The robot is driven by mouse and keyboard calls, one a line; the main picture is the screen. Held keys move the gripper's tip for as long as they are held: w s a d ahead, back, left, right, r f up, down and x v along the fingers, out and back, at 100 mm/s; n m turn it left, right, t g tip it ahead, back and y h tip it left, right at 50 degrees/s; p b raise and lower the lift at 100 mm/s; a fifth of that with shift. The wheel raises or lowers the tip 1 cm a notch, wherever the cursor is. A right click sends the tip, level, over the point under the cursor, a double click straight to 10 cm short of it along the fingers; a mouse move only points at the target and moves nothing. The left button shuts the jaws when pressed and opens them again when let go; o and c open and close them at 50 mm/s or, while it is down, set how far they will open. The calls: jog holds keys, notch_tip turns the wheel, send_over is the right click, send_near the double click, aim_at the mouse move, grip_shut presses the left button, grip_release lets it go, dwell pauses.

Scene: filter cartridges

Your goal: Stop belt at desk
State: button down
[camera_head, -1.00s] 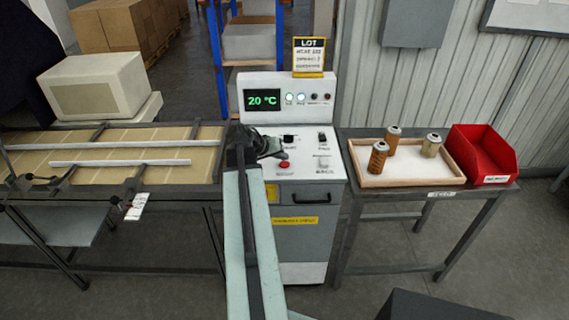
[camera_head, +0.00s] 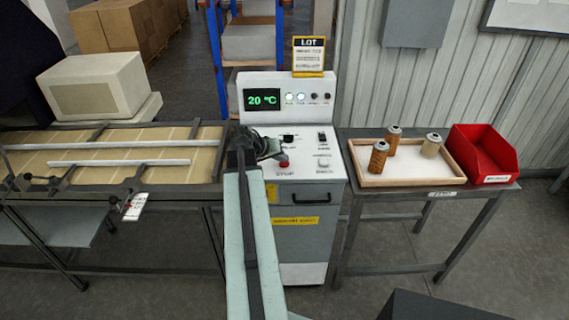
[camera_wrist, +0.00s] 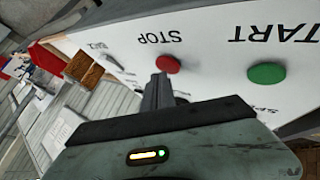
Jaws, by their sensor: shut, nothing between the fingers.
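The control desk (camera_head: 300,174) is a white and grey cabinet with a green "20 °C" display. A red STOP button (camera_head: 284,164) is on its sloped top. It also shows in the wrist view as a red disc (camera_wrist: 168,64) beside the upside-down word STOP. A green START button (camera_wrist: 266,73) is right of it in that view. My gripper (camera_head: 278,155) is shut and empty over the desk top, its tips (camera_wrist: 160,80) close to the red button. I cannot tell whether they touch it. The tan belt (camera_head: 110,172) is left of the desk.
A wooden tray (camera_head: 415,181) with several filter cartridges and a red bin (camera_head: 484,155) stand on a table at right. A LOT sign (camera_head: 309,54) stands on the desk. Metal rails (camera_head: 120,162) cross the belt. A black rocker switch (camera_head: 321,142) is right on the desk top.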

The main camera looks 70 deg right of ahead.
aim_at(282, 165)
jog(key=shift+f+b, duration=0.4)
jog(key=shift+r, duration=0.1)
dwell(0.5)
jog(key=shift+r+p, duration=0.75)
jog(key=shift+p, duration=0.1)
notch_tip(282, 165, up, 5)
jog(key=p, duration=0.5)
jog(key=shift+r, duration=0.1)
